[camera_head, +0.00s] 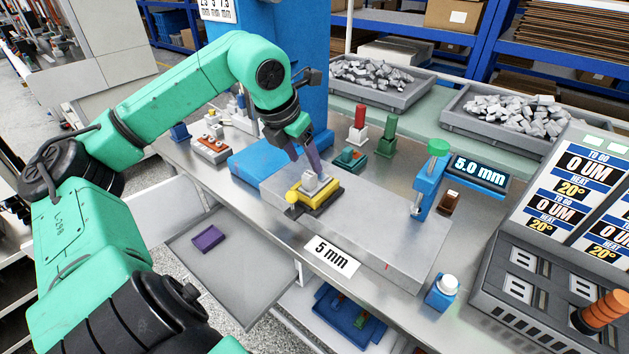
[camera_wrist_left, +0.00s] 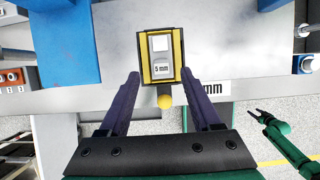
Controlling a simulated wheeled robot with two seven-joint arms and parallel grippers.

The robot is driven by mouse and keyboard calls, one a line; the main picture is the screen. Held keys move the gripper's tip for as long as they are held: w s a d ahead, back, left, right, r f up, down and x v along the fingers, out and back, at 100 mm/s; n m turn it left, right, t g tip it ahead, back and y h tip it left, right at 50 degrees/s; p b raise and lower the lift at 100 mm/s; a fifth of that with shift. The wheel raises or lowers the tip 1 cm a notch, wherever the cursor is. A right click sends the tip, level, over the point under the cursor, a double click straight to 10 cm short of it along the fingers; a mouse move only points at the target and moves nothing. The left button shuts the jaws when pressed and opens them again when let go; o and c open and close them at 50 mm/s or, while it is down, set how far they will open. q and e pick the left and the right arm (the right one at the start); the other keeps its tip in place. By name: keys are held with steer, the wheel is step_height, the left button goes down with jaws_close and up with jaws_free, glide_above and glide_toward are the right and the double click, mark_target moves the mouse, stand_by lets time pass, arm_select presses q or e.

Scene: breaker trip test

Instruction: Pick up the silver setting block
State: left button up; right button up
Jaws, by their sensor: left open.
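The silver setting block (camera_head: 310,183) sits in a yellow and dark holder (camera_head: 322,199) on the steel plate. In the left wrist view the block (camera_wrist_left: 162,55) shows a pale top and a "5 mm" label, between the holder's yellow side strips (camera_wrist_left: 146,58). A yellow round knob (camera_wrist_left: 165,101) sticks out at the holder's near end. My left gripper (camera_head: 307,160) is open, its fingers pointing down at the block. In the left wrist view its two dark fingers (camera_wrist_left: 162,88) stand apart, with the fingertips just short of the holder and nothing between them but the knob.
A blue gauge stand (camera_head: 427,185) with a "5.0 mm" display (camera_head: 478,172) stands right on the plate. Red (camera_head: 359,122) and green (camera_head: 388,136) handled pieces stand behind. A control console (camera_head: 560,240) fills the right. A green arm (camera_wrist_left: 283,142), perhaps mine, shows lower right in the wrist view.

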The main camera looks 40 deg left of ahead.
mark_target(311, 172)
arm_select(q)
steer(key=p+x, duration=0.3)
steer(key=shift+w+d, duration=0.1)
steer(key=shift+d, duration=0.05)
steer(key=x, duration=0.2)
steer(key=shift+f+p, duration=0.3)
steer(key=shift+w+f, duration=0.15)
steer(key=shift+f, duration=0.2)
jaws_close()
